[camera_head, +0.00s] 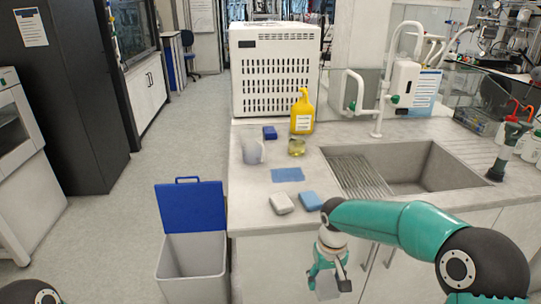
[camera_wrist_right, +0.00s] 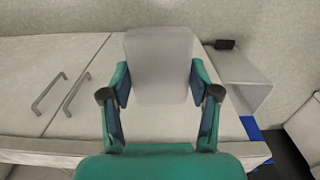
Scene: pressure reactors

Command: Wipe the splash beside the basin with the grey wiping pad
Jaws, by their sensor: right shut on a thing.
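My right gripper (camera_head: 328,280) hangs in front of the counter's cabinet doors, below the counter top. It is shut on a light grey, flat, rounded block, which looks like the grey wiping pad (camera_wrist_right: 160,65); in the right wrist view it stands between the two green fingers (camera_wrist_right: 160,100). The basin (camera_head: 415,168) is sunk in the counter at the right, with a ribbed drainer at its left. A flat blue rectangular patch (camera_head: 287,174) lies left of the drainer; I cannot tell whether it is the splash or a cloth. My left gripper is out of view.
A pale grey pad (camera_head: 282,203) and a blue sponge (camera_head: 311,200) lie near the counter's front edge. Behind are a beaker (camera_head: 252,152), a yellowish glass (camera_head: 296,147), a blue block (camera_head: 270,132) and a yellow bottle (camera_head: 302,112). A blue-lidded bin (camera_head: 192,270) stands left of the counter.

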